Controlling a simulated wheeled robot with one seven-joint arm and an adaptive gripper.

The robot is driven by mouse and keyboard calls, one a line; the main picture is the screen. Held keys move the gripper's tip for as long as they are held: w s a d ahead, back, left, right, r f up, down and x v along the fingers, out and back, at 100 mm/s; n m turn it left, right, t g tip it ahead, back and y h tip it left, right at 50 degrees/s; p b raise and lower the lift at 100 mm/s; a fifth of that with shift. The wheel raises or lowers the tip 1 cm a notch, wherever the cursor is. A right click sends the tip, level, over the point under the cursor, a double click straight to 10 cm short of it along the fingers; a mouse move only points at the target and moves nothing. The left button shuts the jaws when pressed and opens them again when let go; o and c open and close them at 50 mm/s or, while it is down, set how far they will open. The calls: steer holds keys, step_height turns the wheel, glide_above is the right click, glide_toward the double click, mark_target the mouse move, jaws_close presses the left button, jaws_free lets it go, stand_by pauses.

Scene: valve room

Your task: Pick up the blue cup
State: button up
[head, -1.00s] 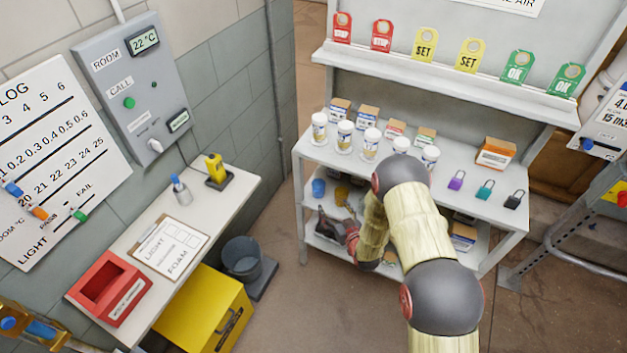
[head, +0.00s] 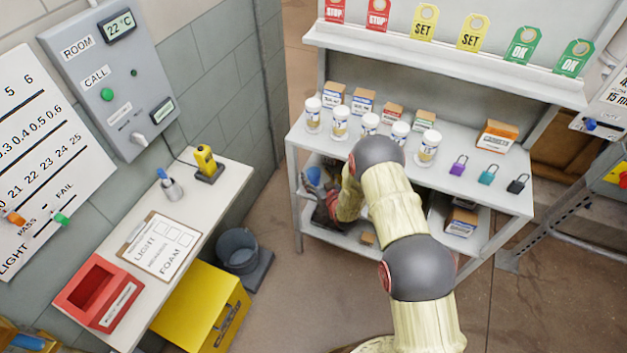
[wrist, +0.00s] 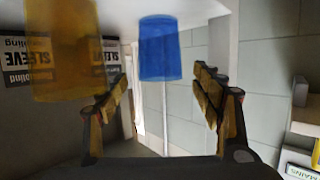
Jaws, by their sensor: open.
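The blue cup (head: 313,176) stands at the left end of the lower shelf, partly hidden in the head view. In the wrist view the blue cup (wrist: 160,50) appears ahead of the fingertips, between the lines of the two fingers. My gripper (wrist: 163,84) is open and nothing is between its fingers. In the head view my gripper (head: 325,208) is small and dark, just below and in front of the cup, reaching in under the top shelf.
A yellow cup (wrist: 62,50) is close on the left in the wrist view, near the left finger. Labelled boxes (wrist: 28,62) are behind it. The top shelf (head: 470,190) holds several white jars, boxes and padlocks above my arm. Open floor lies left of the shelf.

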steer(key=shift+b+x, duration=0.3)
steer(key=shift+x, duration=1.15)
steer(key=shift+s, duration=0.1)
steer(key=shift+c, duration=1.3)
steer(key=c, duration=0.8)
steer(key=shift+c, duration=0.2)
